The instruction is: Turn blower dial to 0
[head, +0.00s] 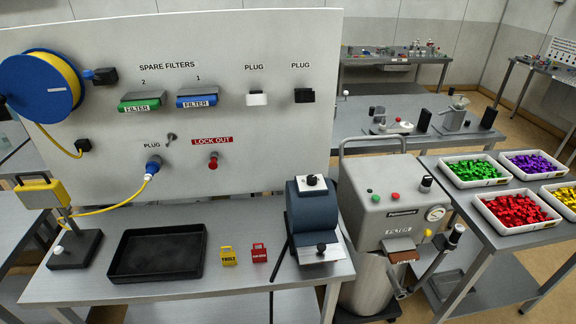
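The grey machine (385,208) with a filter label stands right of the bench. A black knob (426,184) sits upright on its top right, possibly the blower dial; its setting and markings are too small to read. A round white gauge (435,213) is on the front below it. A blue unit (325,222) on the bench also has a black knob (312,180) on a white plate. Neither gripper is in view.
A black tray (158,254), yellow tag (228,256) and red tag (259,253) lie on the bench. A panel (240,60) with filters and plugs stands behind. Trays of red (484,208) and green pieces (445,173) are on the right table.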

